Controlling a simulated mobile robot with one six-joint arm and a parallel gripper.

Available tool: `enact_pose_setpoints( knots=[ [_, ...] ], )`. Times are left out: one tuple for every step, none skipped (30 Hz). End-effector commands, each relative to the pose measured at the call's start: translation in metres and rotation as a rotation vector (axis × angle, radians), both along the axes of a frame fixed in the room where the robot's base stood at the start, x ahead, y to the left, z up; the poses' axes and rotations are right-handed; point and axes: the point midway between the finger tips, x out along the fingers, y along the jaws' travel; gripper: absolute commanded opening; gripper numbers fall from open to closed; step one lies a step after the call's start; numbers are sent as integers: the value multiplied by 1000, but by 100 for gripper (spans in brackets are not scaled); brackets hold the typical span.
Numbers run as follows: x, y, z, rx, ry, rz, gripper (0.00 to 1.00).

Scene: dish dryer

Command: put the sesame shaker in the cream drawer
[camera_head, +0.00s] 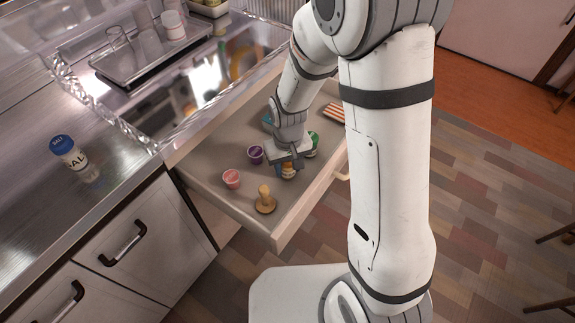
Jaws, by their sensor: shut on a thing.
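The cream drawer (218,200) is pulled open below the metal counter, and several small things lie in it. My gripper (288,164) reaches down inside the drawer, near its front side.
A pink jar (231,178), a purple jar (255,154), a green-topped jar (313,144), a wooden stamp-like piece (265,200) and a striped item (335,112) are in the drawer. A blue-capped salt shaker (70,152) stands on the counter. Glasses stand on a tray (150,66) behind.

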Motion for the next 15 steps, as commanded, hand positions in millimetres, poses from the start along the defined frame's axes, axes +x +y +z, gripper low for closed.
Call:
enact_pose_setpoints(
  knots=[
    [0,0,-3,0,0,0,15],
    [0,0,-4,0,0,0,15],
    [0,0,-3,0,0,0,40],
    [0,0,-3,0,0,0,42],
    [0,0,-3,0,0,0,44],
    [0,0,-3,0,0,1,48],
    [0,0,-3,0,0,1,50],
    [0,0,-3,0,0,1,53],
    [0,0,-3,0,0,1,56],
    [0,0,-3,0,0,1,58],
    [0,0,-3,0,0,1,60],
    [0,0,-3,0,0,1,60],
    [0,0,-3,0,0,1,60],
    [0,0,-3,0,0,1,60],
    [0,0,-3,0,0,1,60]
  ],
)
